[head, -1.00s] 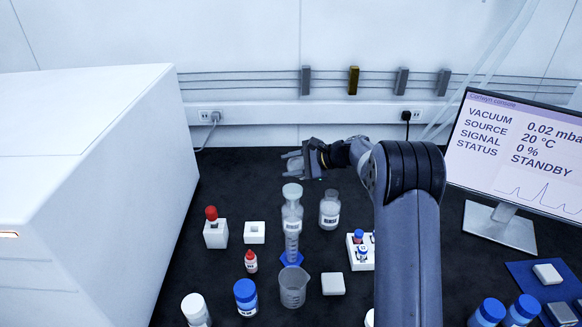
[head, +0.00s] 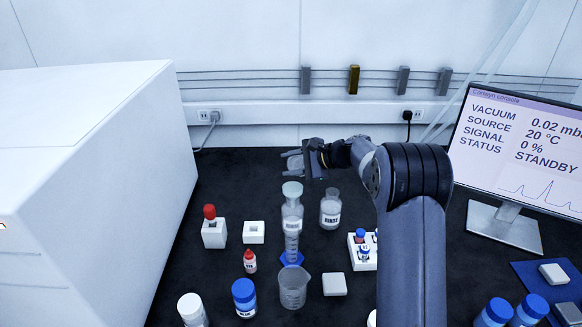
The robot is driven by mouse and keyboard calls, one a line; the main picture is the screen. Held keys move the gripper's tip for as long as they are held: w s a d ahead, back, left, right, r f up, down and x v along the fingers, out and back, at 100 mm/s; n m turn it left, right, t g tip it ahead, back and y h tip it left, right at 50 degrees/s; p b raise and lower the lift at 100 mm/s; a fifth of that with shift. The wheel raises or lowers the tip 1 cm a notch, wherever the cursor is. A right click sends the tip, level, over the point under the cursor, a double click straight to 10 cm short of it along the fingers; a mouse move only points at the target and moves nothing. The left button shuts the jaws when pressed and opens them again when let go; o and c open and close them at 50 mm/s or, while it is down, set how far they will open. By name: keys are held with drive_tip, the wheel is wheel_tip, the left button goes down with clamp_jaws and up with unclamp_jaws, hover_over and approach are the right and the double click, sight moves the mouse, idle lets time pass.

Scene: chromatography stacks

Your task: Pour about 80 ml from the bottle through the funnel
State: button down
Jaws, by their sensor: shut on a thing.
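My gripper (head: 296,161) is behind and above the funnel, reaching left from the arm. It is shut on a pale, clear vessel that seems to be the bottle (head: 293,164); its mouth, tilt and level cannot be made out. No liquid stream shows. Another clear bottle (head: 330,210) with a white label stands upright just to the right.
A clear beaker (head: 293,291) stands in front of the cylinder. Red-capped (head: 250,262) and blue-capped (head: 244,297) bottles stand to the left. A white vial rack (head: 362,255) is at the right. A large white instrument (head: 90,170) fills the left and a monitor (head: 520,150) the right.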

drive_tip(key=shift+s+f+n+t+b, duration=0.15)
drive_tip(key=shift+f+n+t+b, duration=0.65)
drive_tip(key=shift+b, duration=3.8)
drive_tip(key=shift+r+n+t+b, duration=0.25)
drive_tip(key=shift+n+t+b, duration=0.05)
drive_tip(key=shift+b, duration=0.25)
drive_tip(key=shift+s+f+n+b, duration=0.1)
drive_tip(key=shift+n+b, duration=0.3)
drive_tip(key=shift+b, duration=1.05)
drive_tip(key=shift+a+t+b, duration=0.1)
drive_tip(key=shift+t+b, duration=0.3)
drive_tip(key=shift+b, duration=0.5)
drive_tip(key=shift+s+n+b, duration=0.1)
drive_tip(key=shift+n+b, duration=0.2)
drive_tip(key=shift+b, duration=0.25)
drive_tip(key=shift+n+t+b, duration=0.3)
drive_tip(key=shift+b, duration=0.65)
drive_tip(key=shift+b, duration=0.45)
